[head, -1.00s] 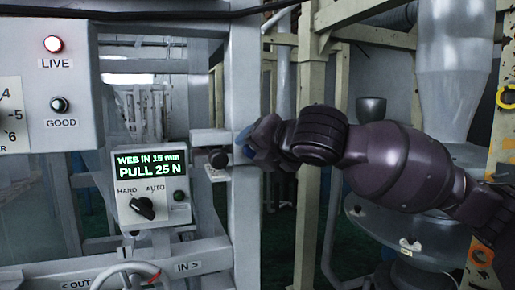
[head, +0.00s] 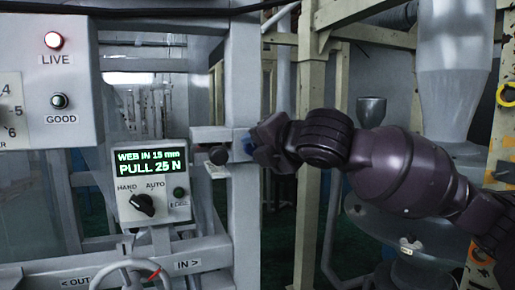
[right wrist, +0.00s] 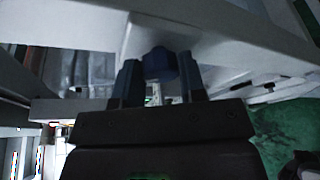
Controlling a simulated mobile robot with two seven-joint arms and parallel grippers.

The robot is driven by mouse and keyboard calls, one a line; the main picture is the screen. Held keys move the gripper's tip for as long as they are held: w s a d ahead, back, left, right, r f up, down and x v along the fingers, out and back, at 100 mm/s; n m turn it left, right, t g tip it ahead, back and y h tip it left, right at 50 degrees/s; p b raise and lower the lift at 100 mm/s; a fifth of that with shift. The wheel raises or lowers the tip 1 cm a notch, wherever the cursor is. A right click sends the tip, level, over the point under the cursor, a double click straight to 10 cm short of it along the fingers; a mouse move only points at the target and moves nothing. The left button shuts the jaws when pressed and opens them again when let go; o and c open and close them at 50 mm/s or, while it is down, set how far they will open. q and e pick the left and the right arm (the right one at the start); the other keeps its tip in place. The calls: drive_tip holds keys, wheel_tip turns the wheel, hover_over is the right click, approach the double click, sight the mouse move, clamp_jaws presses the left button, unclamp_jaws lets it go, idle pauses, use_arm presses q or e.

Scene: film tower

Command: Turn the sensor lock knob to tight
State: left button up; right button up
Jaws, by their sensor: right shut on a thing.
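A small dark blue knob (right wrist: 160,63) sits under a pale beam in the right wrist view. My right gripper (right wrist: 158,75) has one finger on each side of it and is shut on it. In the head view my right gripper (head: 254,145) reaches in from the right to the grey upright post, at the end of a bracket (head: 210,135). There the knob is largely hidden by the gripper, and its tight or loose marking cannot be read. My left gripper is not in view.
A black round part (head: 218,155) sits on the bracket, left of the post (head: 243,220). A control box (head: 150,182) reads "WEB IN 15 mm, PULL 25 N". A handwheel (head: 125,265) is below. Cream frame posts (head: 308,190) and a grey hopper (head: 455,85) stand right.

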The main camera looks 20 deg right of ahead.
use_arm(q)
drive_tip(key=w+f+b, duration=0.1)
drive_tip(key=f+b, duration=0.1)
drive_tip(key=b, duration=0.1)
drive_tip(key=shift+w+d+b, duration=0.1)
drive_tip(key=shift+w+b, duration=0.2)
drive_tip(key=shift+b, duration=0.05)
use_arm(e)
drive_tip(key=m+t, duration=0.1)
drive_tip(key=m, duration=0.4)
drive_tip(key=m+t+y, duration=0.1)
drive_tip(key=m+t, duration=0.1)
drive_tip(key=m, duration=0.3)
drive_tip(key=f+m+t, duration=0.1)
drive_tip(key=m, duration=0.3)
drive_tip(key=shift+m+t, duration=0.4)
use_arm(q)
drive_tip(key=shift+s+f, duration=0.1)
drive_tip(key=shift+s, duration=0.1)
use_arm(e)
drive_tip(key=o, duration=0.9)
